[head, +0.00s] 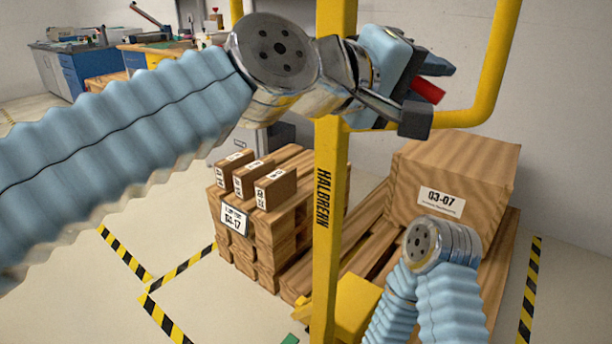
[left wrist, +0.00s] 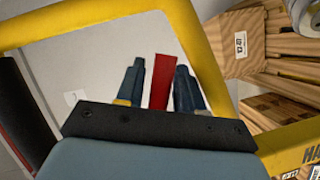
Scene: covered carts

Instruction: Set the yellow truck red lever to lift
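The yellow truck (head: 329,235) stands in front of me, with its upright post and looped handle bar showing in the head view. Its handle frame (left wrist: 208,55) also crosses the left wrist view. The red lever (head: 428,91) is partly hidden by my left gripper (head: 432,92) in the head view. In the left wrist view, the red lever (left wrist: 160,82) stands between the two dark fingers of my left gripper (left wrist: 160,88). The fingers are apart, with a visible gap on the lever's left side. My right arm shows at the lower right, but its gripper is out of sight.
Wooden pallets carry a large box (head: 455,180) marked 03-07 behind the truck. A stack of brown boxes (head: 262,200) stands left of the post. Striped floor tape (head: 150,290) marks the floor. Blue workbenches (head: 75,65) stand far left. The floor at left is clear.

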